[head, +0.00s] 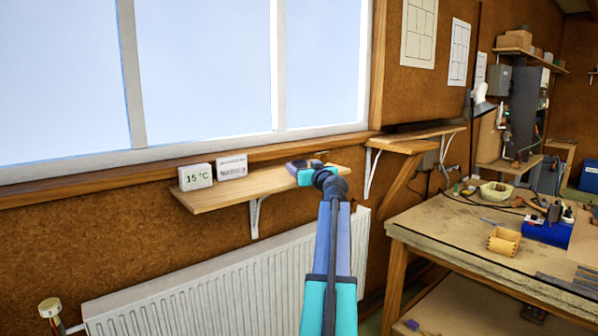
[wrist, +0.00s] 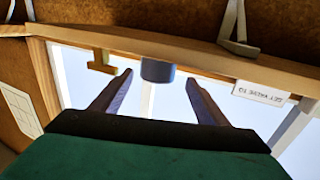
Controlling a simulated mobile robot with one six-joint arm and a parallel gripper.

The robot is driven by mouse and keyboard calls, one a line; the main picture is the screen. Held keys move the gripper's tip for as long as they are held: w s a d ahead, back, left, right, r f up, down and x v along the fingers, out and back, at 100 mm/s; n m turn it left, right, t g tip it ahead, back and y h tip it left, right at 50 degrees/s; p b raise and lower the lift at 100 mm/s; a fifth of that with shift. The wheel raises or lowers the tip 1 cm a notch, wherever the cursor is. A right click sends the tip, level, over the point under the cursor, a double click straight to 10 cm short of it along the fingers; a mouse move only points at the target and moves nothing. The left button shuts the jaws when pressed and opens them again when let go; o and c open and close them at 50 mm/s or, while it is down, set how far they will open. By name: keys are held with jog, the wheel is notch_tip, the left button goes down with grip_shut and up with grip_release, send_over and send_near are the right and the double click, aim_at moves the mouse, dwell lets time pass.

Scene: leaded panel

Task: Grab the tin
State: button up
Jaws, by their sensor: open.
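The tin (wrist: 157,70) is a small dark blue-grey cylinder in the wrist view, which shows the scene upside down. It stands on the wooden shelf (head: 228,193) below the window. My gripper (wrist: 159,78) is open, with one finger on each side of the tin in the picture. The fingers do not visibly touch it, and I cannot tell how far between them it sits. In the head view my gripper (head: 305,170) is over the shelf's right part, and I cannot make out the tin there.
A small wooden piece (wrist: 102,62) is beside the tin. The window is behind, a radiator (head: 230,285) below. A cluttered workbench (head: 450,230) stands to the right.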

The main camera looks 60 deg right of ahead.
aim_at(302, 165)
jog(key=shift+w+d, duration=0.1)
jog(key=shift+p+x, duration=1.2)
jog(key=shift+x, duration=0.7)
jog(key=shift+w+d+f, duration=0.15)
jog(key=shift+w+d, duration=0.2)
jog(key=shift+d, duration=0.2)
jog(key=c, duration=1.1)
jog(key=shift+c, duration=0.3)
jog(key=shift+r+b, duration=0.6)
jog(key=shift+r, duration=1)
jog(key=s+a+r+b, duration=0.1)
jog(key=s+a+b, duration=0.1)
jog(key=s, duration=0.5)
jog(key=s+a+r+b, duration=0.1)
jog(key=s+a+b, duration=0.1)
jog(key=s, duration=0.6)
jog(key=shift+s+a+b, duration=0.2)
jog(key=shift+s+b, duration=0.05)
jog(key=shift+b, duration=0.3)
